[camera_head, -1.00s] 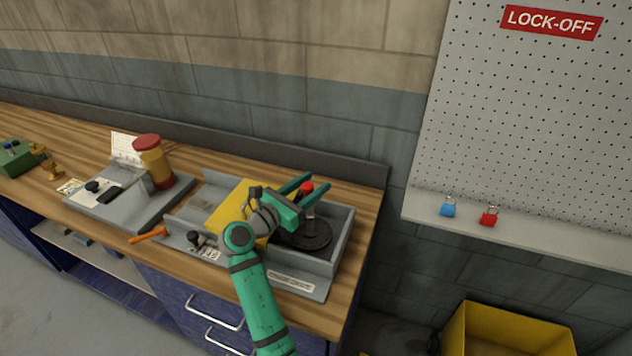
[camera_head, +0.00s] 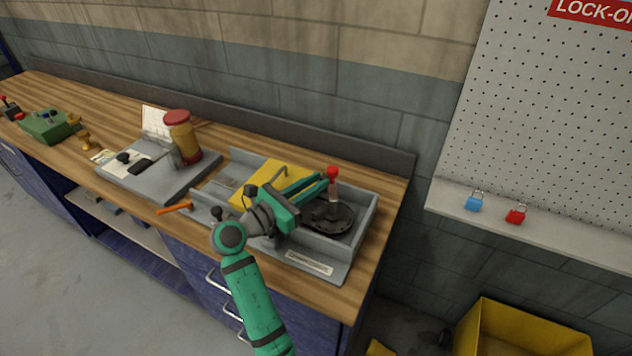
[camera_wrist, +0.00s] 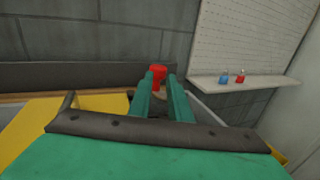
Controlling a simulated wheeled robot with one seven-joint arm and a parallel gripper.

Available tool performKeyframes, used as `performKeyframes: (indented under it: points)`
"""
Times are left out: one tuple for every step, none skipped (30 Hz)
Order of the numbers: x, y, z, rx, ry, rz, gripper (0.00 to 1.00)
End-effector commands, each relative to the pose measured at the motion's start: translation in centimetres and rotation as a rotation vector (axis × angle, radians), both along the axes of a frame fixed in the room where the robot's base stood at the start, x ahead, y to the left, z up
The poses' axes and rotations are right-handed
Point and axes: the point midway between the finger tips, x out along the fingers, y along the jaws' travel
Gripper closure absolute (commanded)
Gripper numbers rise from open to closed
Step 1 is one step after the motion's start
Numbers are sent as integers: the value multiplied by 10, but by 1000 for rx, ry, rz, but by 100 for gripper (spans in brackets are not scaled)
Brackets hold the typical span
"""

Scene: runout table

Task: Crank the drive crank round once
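The drive crank has a black round disc (camera_head: 328,216) and an upright handle with a red knob (camera_head: 332,172). It stands in a grey tray-like housing at the right end of the bench. My green gripper (camera_head: 320,181) reaches to the handle from the left, its fingers close together at the handle just below the knob. In the wrist view the red knob (camera_wrist: 157,74) shows between the two fingertips (camera_wrist: 160,80), which appear shut on the handle. The fingers hide part of the handle there.
A yellow block-like cover (camera_head: 270,178) lies beside my gripper in the housing (camera_head: 365,225). A grey plate (camera_head: 120,182) with a red-topped yellow cylinder (camera_head: 182,140) stands to the left. An orange-handled tool (camera_head: 174,208) lies near the front edge. Padlocks (camera_head: 474,201) sit on the right shelf.

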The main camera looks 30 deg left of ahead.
Motion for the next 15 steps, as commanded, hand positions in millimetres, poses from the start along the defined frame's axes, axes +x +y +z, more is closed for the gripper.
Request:
performKeyframes:
  points:
    - [-3, 1, -1, 34, -3, 12, 96]
    - [-4, 3, -2, 66, -8, 22, 100]
    - [-7, 5, -3, 122, -17, 39, 100]
    - [-10, 6, -5, 172, -21, 54, 100]
    - [-13, 7, -6, 228, -27, 69, 100]
    - [-17, 10, -7, 314, -36, 92, 100]
    - [-20, 12, -8, 383, -41, 110, 100]
    - [-24, 14, -8, 453, -47, 129, 100]
    - [-29, 16, -9, 551, -52, 152, 100]
    - [-33, 17, -10, 623, -57, 169, 100]
    - [-37, 18, -10, 699, -59, 185, 100]
    - [-42, 20, -10, 798, -61, 206, 100]
    - [-47, 21, -9, 874, -61, 221, 100]
    - [-51, 23, -9, 949, -61, 237, 100]
    - [-56, 24, -9, 1045, -59, 253, 100]
